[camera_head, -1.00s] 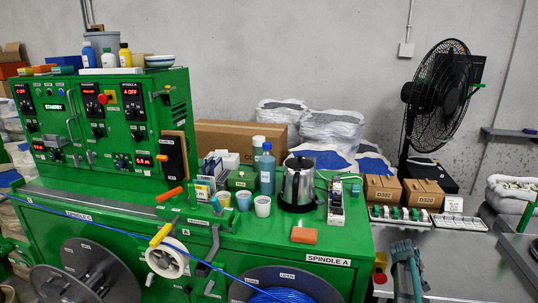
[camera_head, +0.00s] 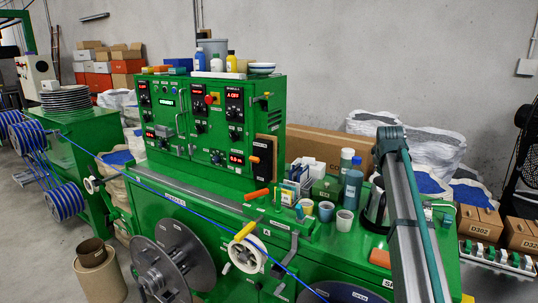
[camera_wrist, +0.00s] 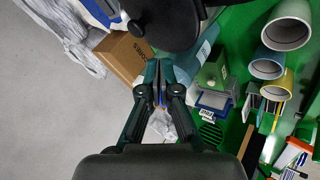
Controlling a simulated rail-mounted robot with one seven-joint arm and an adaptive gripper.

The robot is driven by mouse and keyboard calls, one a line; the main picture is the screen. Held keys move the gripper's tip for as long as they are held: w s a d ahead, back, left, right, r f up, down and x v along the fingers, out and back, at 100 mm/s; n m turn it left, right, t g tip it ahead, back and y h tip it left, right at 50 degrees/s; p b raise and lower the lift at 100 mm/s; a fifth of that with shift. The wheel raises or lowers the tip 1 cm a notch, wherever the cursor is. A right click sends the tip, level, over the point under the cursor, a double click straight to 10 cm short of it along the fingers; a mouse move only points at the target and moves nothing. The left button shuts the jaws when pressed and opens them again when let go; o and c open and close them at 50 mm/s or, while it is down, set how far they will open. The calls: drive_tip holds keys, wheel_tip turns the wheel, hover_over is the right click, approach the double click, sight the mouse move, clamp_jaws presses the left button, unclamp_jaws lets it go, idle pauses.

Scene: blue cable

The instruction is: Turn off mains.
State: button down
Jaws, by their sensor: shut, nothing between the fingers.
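The green control panel (camera_head: 205,125) stands on the green machine, left of my arm. On its face a red knob on a yellow plate (camera_head: 212,98) shows at upper middle, with black knobs, toggles, a lit green-white display (camera_head: 166,103) and red displays, one reading "A OFF" (camera_head: 233,96). The small labels are too fine to read, so I cannot tell which control is the mains. My gripper (camera_wrist: 160,95) is shut and empty in the wrist view, above the machine top and apart from the panel. In the head view my arm rises at right, beside the kettle.
A blue bottle (camera_head: 352,184), cups (camera_head: 344,220) and a partly hidden kettle (camera_head: 374,207) stand between panel and arm. A blue cable (camera_head: 150,187) runs diagonally across the machine front. A cardboard box (camera_head: 325,147) stands behind.

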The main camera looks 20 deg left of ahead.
drive_tip(key=s+a+r+n+g+y, duration=0.1)
drive_tip(key=s+a+r+n+y, duration=0.1)
drive_tip(key=a, duration=1.2)
drive_tip(key=s+a+r+n+g+y, duration=0.1)
drive_tip(key=s+a+r+y, duration=0.3)
drive_tip(key=a, duration=0.9)
drive_tip(key=s+a+r+n+g+y+b, duration=0.1)
drive_tip(key=a+r, duration=0.4)
drive_tip(key=a, duration=0.9)
drive_tip(key=s+n+y, duration=0.1)
drive_tip(key=n, duration=0.1)
drive_tip(key=shift+s+a+r+n+g+y, duration=0.3)
drive_tip(key=shift+s+a+r+y, duration=0.05)
drive_tip(key=shift+s+y, duration=0.05)
drive_tip(key=shift+a+f, duration=0.1)
drive_tip(key=p, duration=0.3)
hover_over(257, 160)
drive_tip(key=s, duration=0.2)
wheel_tip(257, 160, down, 6)
drive_tip(key=f, duration=0.1)
drive_tip(key=w+f+p, duration=0.1)
drive_tip(key=f, duration=0.1)
drive_tip(key=f+p, duration=0.1)
drive_tip(key=shift+w+a+f, duration=0.2)
drive_tip(key=shift+w, duration=0.2)
drive_tip(key=shift+d+f, duration=0.1)
